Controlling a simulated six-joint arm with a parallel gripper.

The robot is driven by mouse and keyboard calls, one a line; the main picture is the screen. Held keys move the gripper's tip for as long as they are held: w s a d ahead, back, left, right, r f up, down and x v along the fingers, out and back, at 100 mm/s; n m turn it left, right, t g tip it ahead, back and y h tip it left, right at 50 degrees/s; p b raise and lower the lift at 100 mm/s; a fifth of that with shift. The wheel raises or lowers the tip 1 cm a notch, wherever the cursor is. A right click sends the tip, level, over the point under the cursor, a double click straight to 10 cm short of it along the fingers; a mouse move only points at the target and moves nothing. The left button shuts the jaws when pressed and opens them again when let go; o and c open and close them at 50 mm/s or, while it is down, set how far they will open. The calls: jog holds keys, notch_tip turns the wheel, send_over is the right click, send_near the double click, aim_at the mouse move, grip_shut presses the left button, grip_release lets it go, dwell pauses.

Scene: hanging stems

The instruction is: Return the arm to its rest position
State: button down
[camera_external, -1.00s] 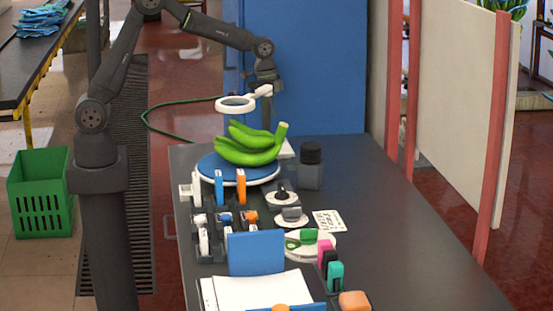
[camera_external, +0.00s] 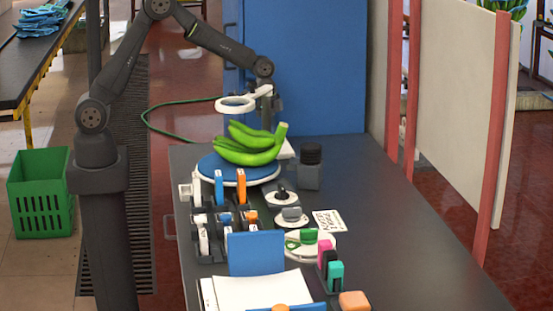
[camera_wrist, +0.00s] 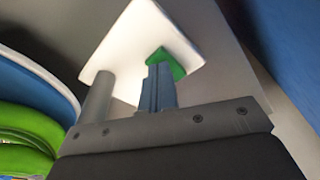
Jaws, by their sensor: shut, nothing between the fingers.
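My arm reaches from its dark column on the left over the far end of the table. My gripper (camera_external: 274,115) points down beside the white ring-shaped magnifier (camera_external: 237,104), behind and to the right of the green bananas (camera_external: 250,147). The external view shows its fingers only small and partly hidden. In the wrist view the fingers (camera_wrist: 160,85) are together and empty, in front of a white square plate (camera_wrist: 150,38) with a small green piece (camera_wrist: 168,64) on it. A grey post (camera_wrist: 97,97) stands beside the fingers. I cannot tell whether they touch anything.
The bananas sit on a round blue-topped stand (camera_external: 205,172). A dark jar (camera_external: 310,165) stands to its right. Racks with coloured tools, small white discs and a blue board (camera_external: 256,254) fill the near left. The table's right side (camera_external: 400,240) is clear.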

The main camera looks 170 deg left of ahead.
jog(key=shift+r, duration=0.1)
dwell(0.3)
jog(key=s+d+r+n+t+y, duration=0.1)
jog(key=s+r+n, duration=0.15)
jog(key=r, duration=0.55)
jog(key=s+d+r+n, duration=0.2)
jog(key=r+n, duration=0.1)
jog(key=r, duration=0.5)
jog(key=shift+w+x, duration=0.15)
jog(key=shift+x, duration=1.2)
jog(key=shift+w+x, duration=0.2)
jog(key=shift+x, duration=1.1)
